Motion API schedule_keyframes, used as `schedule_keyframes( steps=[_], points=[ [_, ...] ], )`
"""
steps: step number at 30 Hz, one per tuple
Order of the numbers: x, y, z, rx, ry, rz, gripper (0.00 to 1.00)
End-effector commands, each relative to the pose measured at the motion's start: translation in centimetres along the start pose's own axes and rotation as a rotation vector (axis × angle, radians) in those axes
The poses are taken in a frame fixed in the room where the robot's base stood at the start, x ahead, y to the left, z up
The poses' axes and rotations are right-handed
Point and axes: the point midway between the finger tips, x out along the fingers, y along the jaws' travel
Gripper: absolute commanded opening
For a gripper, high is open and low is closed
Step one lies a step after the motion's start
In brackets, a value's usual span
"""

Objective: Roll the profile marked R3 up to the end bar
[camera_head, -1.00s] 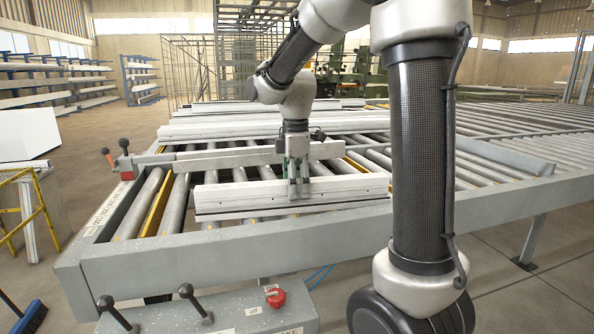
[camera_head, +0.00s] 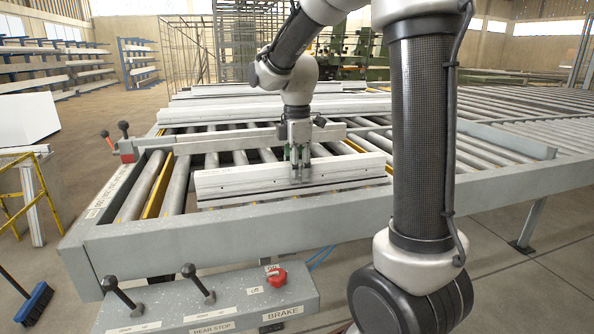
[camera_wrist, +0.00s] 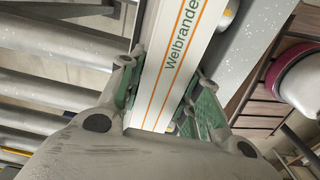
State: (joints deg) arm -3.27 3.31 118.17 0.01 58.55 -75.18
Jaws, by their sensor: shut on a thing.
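A pale profile (camera_head: 235,180) lies across the rollers near the bench's front rail. My gripper (camera_head: 300,165) reaches down onto it from above and is shut on it, right of its middle. In the wrist view the green-padded fingers stand on both sides of the profile (camera_wrist: 180,65), whose pale face carries orange lines and the print "Welbrande". No R3 mark is legible. I cannot tell whether this is the end bar.
More pale profiles (camera_head: 260,110) lie at the back of the bench. The grey front rail (camera_head: 220,230) runs close before the held profile. A control box (camera_head: 210,300) with levers and a red knob stands in front. Bare rollers (camera_head: 145,185) lie to the left.

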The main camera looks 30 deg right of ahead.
Motion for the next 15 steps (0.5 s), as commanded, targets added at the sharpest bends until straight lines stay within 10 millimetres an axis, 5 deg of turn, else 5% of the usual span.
schedule_keyframes(
  steps=[11, 12, 15],
  points=[
    [-0.04, 0.02, 0.0, -0.012, 0.0, 0.001, 0.0],
    [-0.04, 0.02, 0.0, -0.012, 0.0, 0.001, 0.39],
    [-0.04, 0.02, 0.0, -0.012, 0.0, 0.001, 0.57]
  ],
)
